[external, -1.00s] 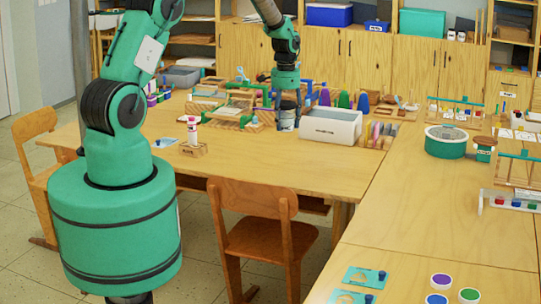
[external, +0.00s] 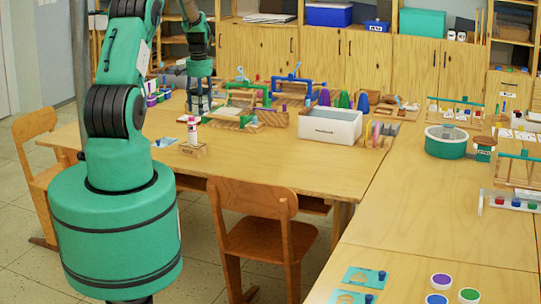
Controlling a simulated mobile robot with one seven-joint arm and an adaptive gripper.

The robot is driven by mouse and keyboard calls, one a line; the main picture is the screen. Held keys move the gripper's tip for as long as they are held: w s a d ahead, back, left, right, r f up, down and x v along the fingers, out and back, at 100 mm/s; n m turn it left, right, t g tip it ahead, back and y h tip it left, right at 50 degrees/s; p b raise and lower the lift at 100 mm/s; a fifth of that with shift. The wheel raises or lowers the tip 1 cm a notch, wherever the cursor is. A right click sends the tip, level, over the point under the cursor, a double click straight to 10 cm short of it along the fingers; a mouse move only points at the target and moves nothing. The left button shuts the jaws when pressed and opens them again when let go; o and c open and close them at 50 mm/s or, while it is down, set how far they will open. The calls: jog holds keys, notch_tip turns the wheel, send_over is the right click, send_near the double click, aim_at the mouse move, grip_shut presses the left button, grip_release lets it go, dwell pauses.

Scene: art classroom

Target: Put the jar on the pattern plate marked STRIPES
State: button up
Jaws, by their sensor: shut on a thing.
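My gripper (external: 199,100) is at the left part of the far table, in front of the shelves. It is shut on a jar, which is small and mostly hidden between the fingers. I cannot tell how far the jar is above the table. A small pale blue plate (external: 164,142) lies flat near the table's left front edge, in front of and left of my gripper. I cannot read any marking on it, and no STRIPES label is legible in this view.
A white bin (external: 331,127), a green wooden frame (external: 240,98) and several coloured cones stand right of my gripper. A white bottle (external: 192,131) stands on a wooden block (external: 193,149) nearby. The table's front middle is clear. Two chairs stand by the table.

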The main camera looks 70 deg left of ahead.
jog(key=s+a+n, duration=0.4)
jog(key=s+a, duration=0.5)
jog(key=s, duration=0.6)
notch_tip(320, 180, down, 11)
jog(key=shift+s+a+b, duration=0.3)
jog(key=shift+r, duration=0.1)
jog(key=b, duration=0.1)
send_near(165, 142)
jog(key=shift+s, duration=0.1)
jog(key=shift+d, duration=0.1)
jog(key=shift+f+b, duration=0.4)
jog(key=shift+f, duration=1.4)
jog(key=shift+f+b, duration=0.35)
jog(key=shift+f, duration=0.3)
